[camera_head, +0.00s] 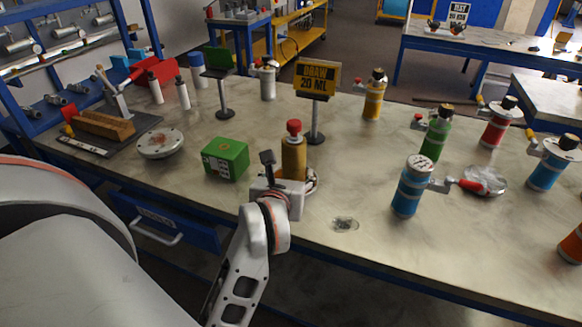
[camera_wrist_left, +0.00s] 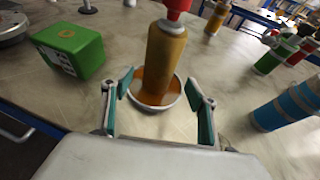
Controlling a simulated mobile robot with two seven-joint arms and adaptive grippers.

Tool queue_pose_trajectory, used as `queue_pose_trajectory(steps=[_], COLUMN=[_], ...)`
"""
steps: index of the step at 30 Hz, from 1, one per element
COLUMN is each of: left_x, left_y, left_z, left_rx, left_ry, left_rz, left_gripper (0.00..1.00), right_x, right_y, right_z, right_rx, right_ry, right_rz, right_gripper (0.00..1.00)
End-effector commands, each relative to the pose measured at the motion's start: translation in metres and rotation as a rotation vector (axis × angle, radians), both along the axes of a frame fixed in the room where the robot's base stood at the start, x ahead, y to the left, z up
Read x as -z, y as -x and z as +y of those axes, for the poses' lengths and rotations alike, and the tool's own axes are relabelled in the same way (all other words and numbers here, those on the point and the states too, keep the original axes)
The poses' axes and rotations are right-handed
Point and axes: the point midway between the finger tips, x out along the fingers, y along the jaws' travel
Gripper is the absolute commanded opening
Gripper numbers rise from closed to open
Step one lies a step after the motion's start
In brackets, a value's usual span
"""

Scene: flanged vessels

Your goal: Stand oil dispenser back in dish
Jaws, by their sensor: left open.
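The oil dispenser, an amber bottle with a red cap (camera_head: 294,158), looks upright near the front of the bench. It also shows in the wrist view (camera_wrist_left: 165,55). Its base appears to be inside the rim of a small round metal dish (camera_wrist_left: 152,105) with an amber inside. In the head view my gripper mostly hides the dish. My left gripper (camera_head: 290,180) is open around the bottle's lower part. In the wrist view its green-padded fingers (camera_wrist_left: 165,94) stand on both sides of the bottle and dish, with gaps visible. My right gripper is not in view.
A green box (camera_head: 226,158) stands close on the left, and a sign (camera_head: 316,80) on a stand behind. A blue bottle with a side arm (camera_head: 411,188) and a shallow dish (camera_head: 485,181) are to the right. A dark stain (camera_head: 344,224) marks the bare front surface.

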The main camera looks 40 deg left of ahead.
Motion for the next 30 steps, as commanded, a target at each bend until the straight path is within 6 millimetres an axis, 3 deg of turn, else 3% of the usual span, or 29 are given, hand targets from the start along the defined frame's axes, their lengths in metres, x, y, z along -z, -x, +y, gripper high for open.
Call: queue_pose_trajectory(steps=[3, 9, 30], left_x=[-0.008, -0.013, -0.014], left_y=[0.016, 0.030, 0.031], left_z=[-0.008, -0.015, -0.015], left_rx=[0.000, 0.000, 0.000], left_ry=[0.002, 0.001, 0.001], left_rz=[-0.001, 0.000, 0.000], left_gripper=[0.59, 0.59, 0.59], right_x=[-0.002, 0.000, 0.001], right_y=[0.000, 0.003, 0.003], right_z=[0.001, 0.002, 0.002], right_rx=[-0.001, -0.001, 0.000], right_ry=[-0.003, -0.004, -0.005], right_rz=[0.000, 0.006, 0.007], right_gripper=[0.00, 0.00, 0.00])
